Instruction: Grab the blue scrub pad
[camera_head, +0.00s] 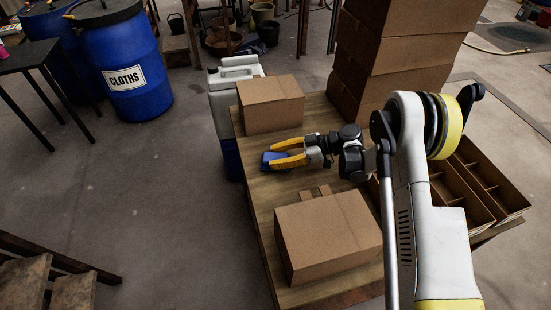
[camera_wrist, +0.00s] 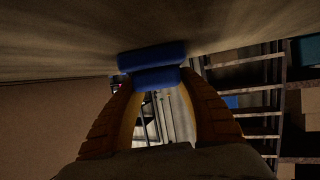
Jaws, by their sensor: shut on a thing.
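The blue scrub pad (camera_head: 275,160) is at the left edge of the wooden table (camera_head: 262,188), between two cardboard boxes. My gripper (camera_head: 275,156) reaches in from the right, its yellow fingers shut on the pad. In the wrist view the pad (camera_wrist: 153,65) lies across both fingertips (camera_wrist: 157,82), close to the table surface. I cannot tell whether the pad still touches the table. Part of the pad is hidden by the fingers.
One closed cardboard box (camera_head: 270,103) stands behind the gripper and another (camera_head: 328,236) in front. Stacked boxes (camera_head: 395,50) rise at the back right. A divided tray (camera_head: 475,190) is at the right. A white jerrycan (camera_head: 235,85) and a blue CLOTHS barrel (camera_head: 130,65) stand left of the table.

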